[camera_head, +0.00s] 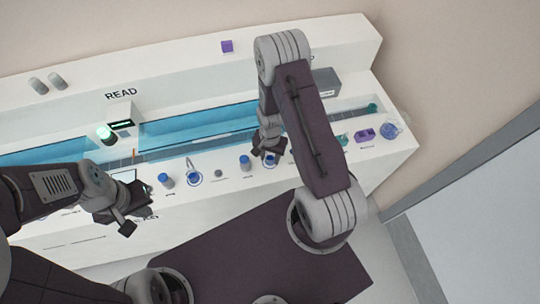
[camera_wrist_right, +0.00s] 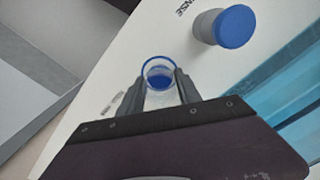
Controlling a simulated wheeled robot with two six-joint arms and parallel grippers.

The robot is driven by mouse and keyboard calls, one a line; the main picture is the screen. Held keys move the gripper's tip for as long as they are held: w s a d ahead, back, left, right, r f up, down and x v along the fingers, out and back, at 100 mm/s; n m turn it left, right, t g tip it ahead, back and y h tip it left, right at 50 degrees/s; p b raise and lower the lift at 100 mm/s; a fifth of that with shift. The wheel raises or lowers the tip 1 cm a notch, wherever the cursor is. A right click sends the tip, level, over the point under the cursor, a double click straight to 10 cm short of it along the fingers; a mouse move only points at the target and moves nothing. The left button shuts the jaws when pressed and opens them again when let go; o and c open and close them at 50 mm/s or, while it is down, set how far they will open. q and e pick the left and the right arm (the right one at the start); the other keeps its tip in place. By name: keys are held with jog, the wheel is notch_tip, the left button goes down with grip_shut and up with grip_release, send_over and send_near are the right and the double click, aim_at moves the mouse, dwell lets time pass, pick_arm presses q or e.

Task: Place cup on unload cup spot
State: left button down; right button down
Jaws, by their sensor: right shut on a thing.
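My right gripper (camera_wrist_right: 160,85) is shut on a small clear cup (camera_wrist_right: 158,70) with a blue rim; dark blue shows inside or through it. In the head view my right gripper (camera_head: 269,152) is low over the white bench's front ledge, right of a blue-capped bottle (camera_head: 245,162). Whether the cup touches the ledge is unclear. A small label (camera_wrist_right: 112,103) beside the cup is too small to read, so I cannot make out the unload cup spot. My left gripper (camera_head: 134,221) is empty, its fingertips apart, over the bench's front left.
A blue track (camera_head: 200,125) runs behind.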

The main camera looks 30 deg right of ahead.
aim_at(270, 155)
jog(key=shift+f, duration=0.15)
jog(key=c, duration=0.8)
grip_release()
jog(key=shift+c, duration=0.2)
notch_tip(270, 155, up, 12)
jog(key=s+a+r+n+t, duration=0.1)
jog(key=s+a+r+n, duration=0.4)
jog(key=s+r+n, duration=0.3)
jog(key=shift+s+r+n, duration=0.2)
jog(key=shift+r+n, duration=0.05)
jog(key=shift+n, duration=0.35)
jog(key=shift+s, duration=0.1)
